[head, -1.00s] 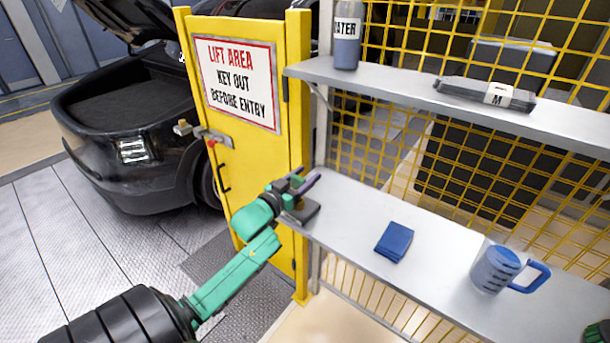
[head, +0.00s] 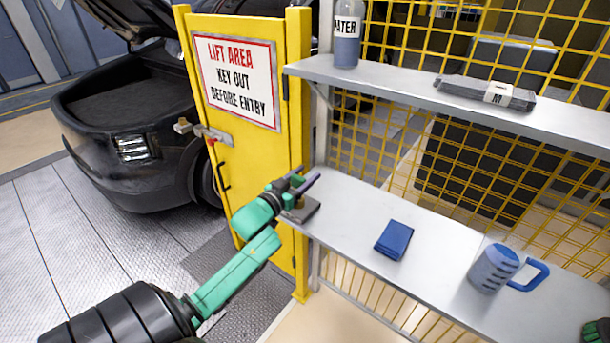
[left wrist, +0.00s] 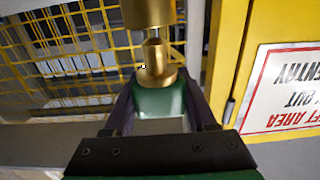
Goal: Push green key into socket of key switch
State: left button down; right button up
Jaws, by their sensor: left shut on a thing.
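My left gripper (head: 306,181) is at the left end of the lower shelf, beside the yellow gate post. In the left wrist view its two dark fingers (left wrist: 161,108) are shut on the green key (left wrist: 160,101). The key has a brass collar and a narrower rounded brass part pointing away from the gripper. A brass cylinder (left wrist: 148,13) is in line just beyond the tip. Whether they touch is unclear. A grey block (head: 302,210) sits under the gripper on the shelf, partly hidden by it. The key cannot be made out in the head view. My right gripper is not clearly seen.
The yellow gate (head: 240,150) stands left, with a black car behind.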

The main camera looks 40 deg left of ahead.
pick_arm(q)
jog(key=shift+f+b, duration=0.95)
jog(key=shift+f, duration=0.7)
jog(key=shift+c, duration=0.6)
grip_release()
jog(key=s+b, duration=0.3)
jog(key=s, duration=1.1)
jog(key=shift+s+d, duration=0.2)
jog(key=shift+s, duration=0.1)
